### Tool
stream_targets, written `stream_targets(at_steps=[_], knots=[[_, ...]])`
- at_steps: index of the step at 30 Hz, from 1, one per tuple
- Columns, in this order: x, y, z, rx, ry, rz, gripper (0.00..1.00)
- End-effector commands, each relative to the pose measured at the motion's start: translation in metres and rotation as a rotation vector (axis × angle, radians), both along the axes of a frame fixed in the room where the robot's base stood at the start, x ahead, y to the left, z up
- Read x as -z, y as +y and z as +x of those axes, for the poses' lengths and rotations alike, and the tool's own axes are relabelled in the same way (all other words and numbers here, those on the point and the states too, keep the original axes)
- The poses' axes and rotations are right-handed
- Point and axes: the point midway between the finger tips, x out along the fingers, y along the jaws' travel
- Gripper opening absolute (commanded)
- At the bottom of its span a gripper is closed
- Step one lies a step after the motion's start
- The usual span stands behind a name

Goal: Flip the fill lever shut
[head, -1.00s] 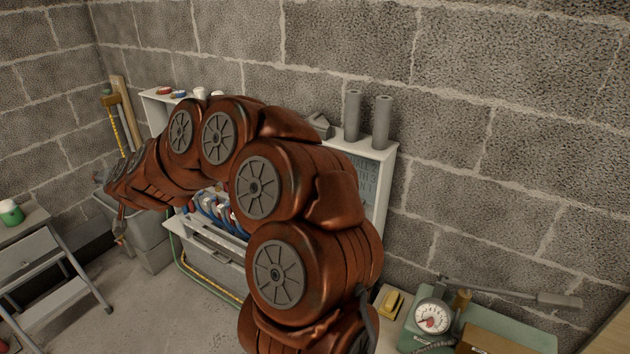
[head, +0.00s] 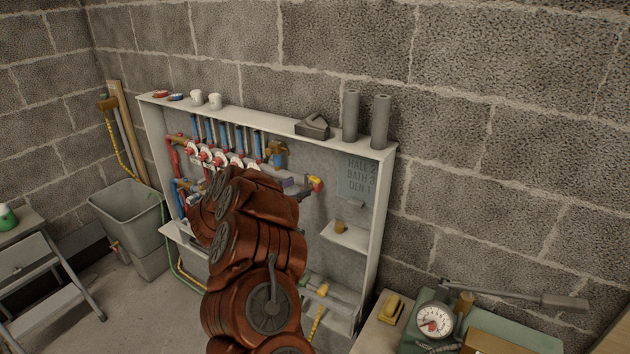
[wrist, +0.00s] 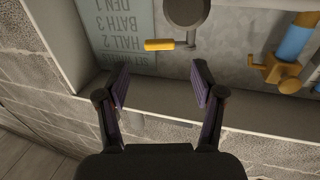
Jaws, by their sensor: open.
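In the wrist view, where the sign's lettering appears upside down, a short yellow lever (wrist: 159,45) lies crosswise beside a dark round fitting (wrist: 186,12). What looks like the same yellow lever (head: 316,183) shows in the head view, at the right end of the pipework in the white cabinet (head: 378,200). I cannot tell from its pose whether it is open or shut. My gripper (wrist: 160,86) is open and empty, with the lever ahead of its fingertips and apart from them.
A brass valve (wrist: 282,70) on a blue pipe stands to the right in the wrist view. A lettered sign (head: 358,177) hangs right of the lever in the head view. Grey rolls (head: 381,122) stand on the cabinet top. A small shelf (head: 345,236) juts out below the sign.

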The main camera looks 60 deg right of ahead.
Motion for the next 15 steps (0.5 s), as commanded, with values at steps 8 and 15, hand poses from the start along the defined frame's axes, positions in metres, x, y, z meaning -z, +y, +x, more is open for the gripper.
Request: stream_targets(at_steps=[8,15], knots=[[-0.003,-0.034,-0.01,0.008,0.001,-0.004,0.68],[-0.001,-0.063,-0.016,0.004,0.002,-0.001,0.68]])
